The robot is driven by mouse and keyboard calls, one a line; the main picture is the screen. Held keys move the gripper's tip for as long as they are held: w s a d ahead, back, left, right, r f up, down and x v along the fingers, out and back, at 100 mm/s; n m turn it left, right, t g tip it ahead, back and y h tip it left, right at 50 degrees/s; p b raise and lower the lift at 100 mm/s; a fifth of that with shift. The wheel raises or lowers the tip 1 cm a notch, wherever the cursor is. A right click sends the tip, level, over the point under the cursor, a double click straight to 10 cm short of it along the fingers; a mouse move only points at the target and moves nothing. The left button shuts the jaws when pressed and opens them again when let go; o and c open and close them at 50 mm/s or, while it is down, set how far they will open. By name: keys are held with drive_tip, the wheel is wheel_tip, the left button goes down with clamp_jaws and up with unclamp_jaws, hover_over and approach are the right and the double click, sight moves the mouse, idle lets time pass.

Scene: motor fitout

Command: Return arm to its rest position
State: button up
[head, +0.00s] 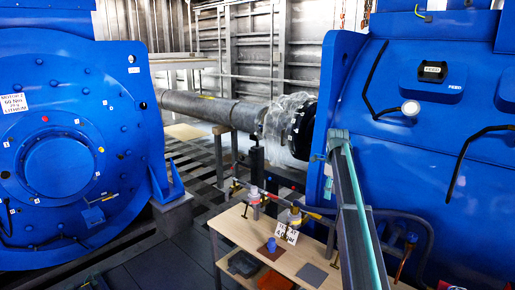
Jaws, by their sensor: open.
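My gripper cannot be made out in the head view. A long dark beam with a teal edge (362,215) slants down through the right of the middle; I cannot tell whether it is part of my arm. It hides part of the workbench and of the right blue machine.
A large blue motor (60,165) stands at left and a blue machine (440,120) at right. A wooden workbench (228,222) between them holds a blue cup (271,245), a white sign (286,233) and small fittings. A grey pipe (215,108) runs behind. Dark floor shows at lower left.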

drive_tip(key=s+a+f+n, duration=0.3)
drive_tip(key=s+f+n, duration=0.3)
drive_tip(key=s+f, duration=0.4)
drive_tip(key=s+a+f+n, duration=0.4)
drive_tip(key=s+f+n, duration=0.25)
drive_tip(key=f, duration=0.55)
drive_tip(key=s+a+f+n, duration=0.3)
drive_tip(key=s+f+n, duration=0.2)
drive_tip(key=s+f, duration=0.5)
drive_tip(key=s+a+f+n+g, duration=0.1)
drive_tip(key=s+f+n+g, duration=0.1)
drive_tip(key=s+f, duration=0.6)
drive_tip(key=s+a+f+n+g, duration=0.1)
drive_tip(key=s+f+n, duration=0.3)
drive_tip(key=s+f, duration=0.5)
drive_tip(key=s+f+n+g, duration=0.3)
drive_tip(key=s+f, duration=0.6)
drive_tip(key=s, duration=1.6)
drive_tip(key=shift+s+a+g, duration=0.15)
drive_tip(key=shift+a+g, duration=0.25)
